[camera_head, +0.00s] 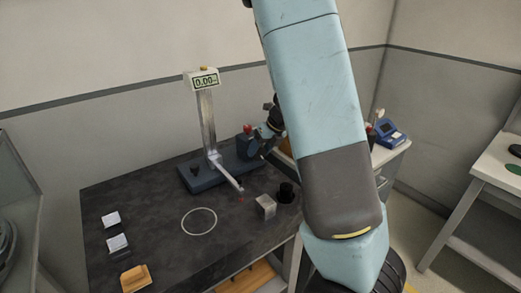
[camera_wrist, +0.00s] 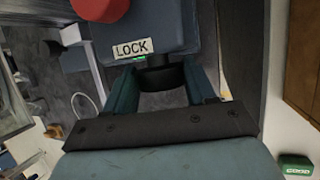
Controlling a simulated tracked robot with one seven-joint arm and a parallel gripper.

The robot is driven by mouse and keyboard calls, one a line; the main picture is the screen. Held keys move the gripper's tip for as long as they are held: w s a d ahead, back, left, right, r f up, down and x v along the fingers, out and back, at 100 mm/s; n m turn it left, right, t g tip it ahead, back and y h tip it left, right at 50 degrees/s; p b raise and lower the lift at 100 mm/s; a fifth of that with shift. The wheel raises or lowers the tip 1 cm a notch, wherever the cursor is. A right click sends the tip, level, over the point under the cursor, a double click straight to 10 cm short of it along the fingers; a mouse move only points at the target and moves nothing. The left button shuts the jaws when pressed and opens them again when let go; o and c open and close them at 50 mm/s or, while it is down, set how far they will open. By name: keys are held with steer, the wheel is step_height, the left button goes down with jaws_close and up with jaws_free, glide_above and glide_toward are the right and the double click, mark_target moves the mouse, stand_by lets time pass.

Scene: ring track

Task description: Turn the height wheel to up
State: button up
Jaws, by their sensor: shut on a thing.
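A height gauge (camera_head: 207,120) with a display reading 0.00 stands on a blue base (camera_head: 192,181) on the dark table. A blue housing (camera_head: 246,147) with a red knob on top sits at the base's right end. In the wrist view the housing (camera_wrist: 165,28) carries a white LOCK label (camera_wrist: 132,48) with a small green mark below it. The black height wheel (camera_wrist: 160,75) sticks out beside the label. My gripper (camera_wrist: 162,82) is shut on the wheel, one teal finger on each side. In the head view the fingers are mostly hidden by my arm.
On the dark table (camera_head: 158,255) lie a white ring outline (camera_head: 199,221), a metal block (camera_head: 266,206), a black cylinder (camera_head: 286,193), two white blocks and a wooden block (camera_head: 135,279). A blue device (camera_head: 390,134) stands on a white bench at right. The table's front middle is clear.

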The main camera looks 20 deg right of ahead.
steer(key=shift+h, duration=0.3)
steer(key=shift+s+a+r+n+t+h, duration=0.15)
steer(key=shift+t+h, duration=0.1)
steer(key=shift+h, duration=0.35)
steer(key=shift+w+a+f+n+t+h, duration=0.15)
steer(key=shift+t+h, duration=0.1)
steer(key=shift+h, duration=0.35)
steer(key=shift+s+a+n+t+h, duration=0.1)
steer(key=shift+a+n+t+h, duration=0.15)
steer(key=shift+h, duration=0.65)
steer(key=shift+s+a+n+t+h, duration=0.15)
steer(key=shift+t+h, duration=0.2)
steer(key=shift+h, duration=0.55)
steer(key=shift+s+a+f+n+t+h, duration=0.1)
steer(key=shift+n+t+h, duration=0.1)
steer(key=shift+h, duration=0.4)
steer(key=shift+w+a+f+n+t+h, duration=0.1)
steer(key=shift+n+t+h, duration=0.1)
steer(key=shift+h, duration=0.4)
steer(key=shift+s+f+n+t+h, duration=0.1)
steer(key=shift+t+h, duration=0.1)
steer(key=shift+h, duration=0.4)
steer(key=shift+a+f+n+t+h, duration=0.15)
steer(key=shift+t+h, duration=0.25)
steer(key=shift+h, duration=0.4)
steer(key=shift+a+f+n+t+h, duration=0.1)
steer(key=shift+n+t+h, duration=0.25)
steer(key=shift+h, duration=0.45)
steer(key=shift+r, duration=0.1)
steer(key=o, duration=1)
